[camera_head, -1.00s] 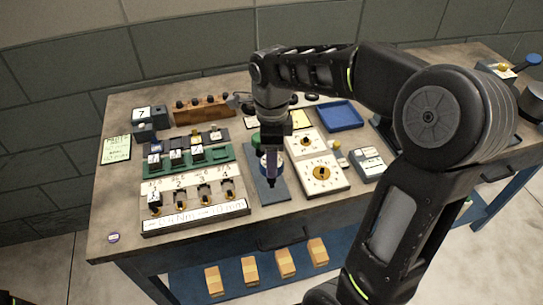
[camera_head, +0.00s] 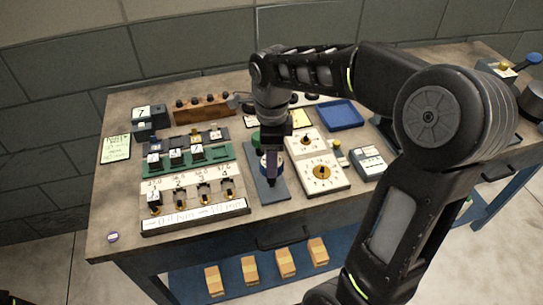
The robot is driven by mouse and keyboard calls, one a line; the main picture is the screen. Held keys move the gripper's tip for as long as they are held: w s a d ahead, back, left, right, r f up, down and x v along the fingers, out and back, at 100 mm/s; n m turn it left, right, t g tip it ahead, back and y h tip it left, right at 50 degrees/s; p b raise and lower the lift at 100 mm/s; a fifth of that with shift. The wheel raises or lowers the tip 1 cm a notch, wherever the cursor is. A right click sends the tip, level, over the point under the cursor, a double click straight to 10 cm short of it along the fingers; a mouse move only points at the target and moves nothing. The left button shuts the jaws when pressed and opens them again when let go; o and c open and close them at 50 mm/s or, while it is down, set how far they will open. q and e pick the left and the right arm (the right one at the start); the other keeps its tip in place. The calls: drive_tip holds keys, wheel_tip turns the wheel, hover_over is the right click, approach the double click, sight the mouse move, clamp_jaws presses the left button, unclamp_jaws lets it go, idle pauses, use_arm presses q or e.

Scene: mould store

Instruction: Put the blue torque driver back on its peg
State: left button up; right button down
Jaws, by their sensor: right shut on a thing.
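My right gripper (camera_head: 272,170) points down over a blue-grey plate (camera_head: 277,191) in the middle of the bench. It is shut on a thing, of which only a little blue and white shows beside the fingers. I cannot tell for sure that it is the blue torque driver; the fingers and wrist hide most of it. I cannot make out a peg there, or whether the held thing touches the plate. My left gripper is not in view.
Left of the gripper stand a green rack (camera_head: 216,172) and a white numbered board (camera_head: 165,221). Close on the right is a white dial panel (camera_head: 337,184). A blue tray (camera_head: 341,116) lies behind. My right arm covers much of the bench's right side.

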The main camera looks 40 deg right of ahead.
drive_tip(key=shift+f+b, duration=0.85)
drive_tip(key=shift+f, duration=0.15)
idle(0.8)
drive_tip(key=c, duration=0.5)
unclamp_jaws()
drive_tip(key=shift+o, duration=0.5)
drive_tip(key=shift+o, duration=1.4)
drive_tip(key=shift+r, duration=0.1)
drive_tip(key=shift+r+p, duration=2.9)
drive_tip(key=shift+r, duration=0.8)
